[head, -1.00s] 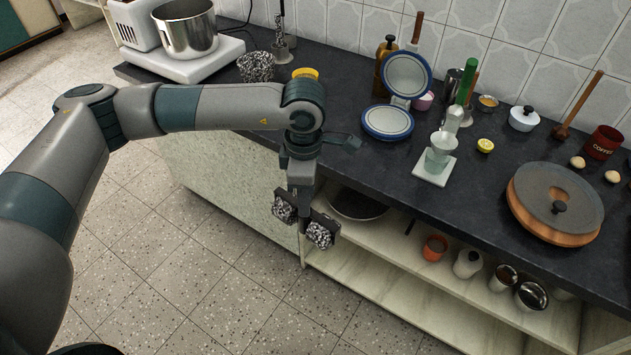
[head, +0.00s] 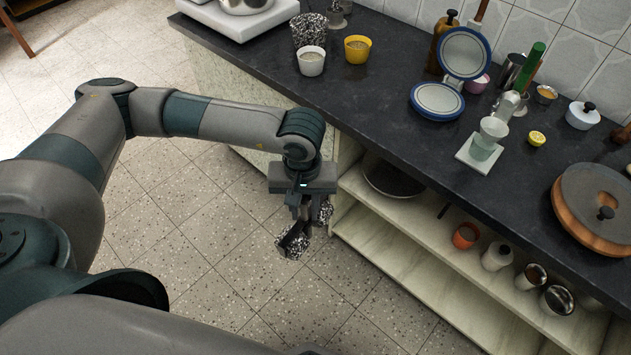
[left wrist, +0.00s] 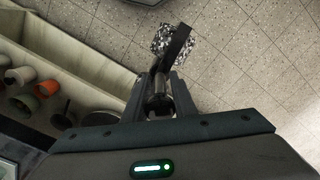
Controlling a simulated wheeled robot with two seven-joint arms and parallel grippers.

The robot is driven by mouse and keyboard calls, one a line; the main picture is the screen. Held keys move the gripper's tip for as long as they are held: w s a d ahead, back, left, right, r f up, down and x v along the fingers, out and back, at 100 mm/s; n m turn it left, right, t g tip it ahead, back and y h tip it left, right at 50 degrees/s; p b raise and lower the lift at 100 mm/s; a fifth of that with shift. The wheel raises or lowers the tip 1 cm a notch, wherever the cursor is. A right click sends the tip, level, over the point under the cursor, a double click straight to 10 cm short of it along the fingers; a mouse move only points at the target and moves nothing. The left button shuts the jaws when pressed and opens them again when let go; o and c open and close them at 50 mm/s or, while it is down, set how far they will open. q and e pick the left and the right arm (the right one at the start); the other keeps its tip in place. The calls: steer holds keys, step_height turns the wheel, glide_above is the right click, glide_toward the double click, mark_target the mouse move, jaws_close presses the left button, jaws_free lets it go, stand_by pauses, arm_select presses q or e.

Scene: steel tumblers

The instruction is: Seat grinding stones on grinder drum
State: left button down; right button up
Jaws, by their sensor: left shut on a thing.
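My left gripper (head: 301,208) is shut on the grinding stones, a pair of black-and-white speckled stones (head: 290,243) joined by a dark bar. It holds them above the floor in front of the counter, below the countertop. In the left wrist view, one speckled stone (left wrist: 168,40) and the dark bar (left wrist: 178,48) show beyond the gripper (left wrist: 160,92); the other stone is mostly hidden. The steel grinder drum (head: 245,4) stands on its white base (head: 245,22) at the counter's left end, mostly cut off by the top edge. My right gripper is not in view.
A speckled pot (head: 309,30), white cup (head: 311,62) and yellow cup (head: 357,50) stand right of the base. A blue-rimmed dish (head: 438,100) and a small scale (head: 480,153) stand farther right. The open shelf (head: 400,222) holds a pan and several containers.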

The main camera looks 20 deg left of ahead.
mark_target(295, 227)
arm_select(q)
steer(key=s+m, duration=0.1)
steer(key=s+a+f+m, duration=0.1)
steer(key=m, duration=0.2)
steer(key=shift+s+a+f, duration=0.2)
steer(key=shift+s+f, duration=0.05)
steer(key=shift+s, duration=0.15)
steer(key=shift+w, duration=0.1)
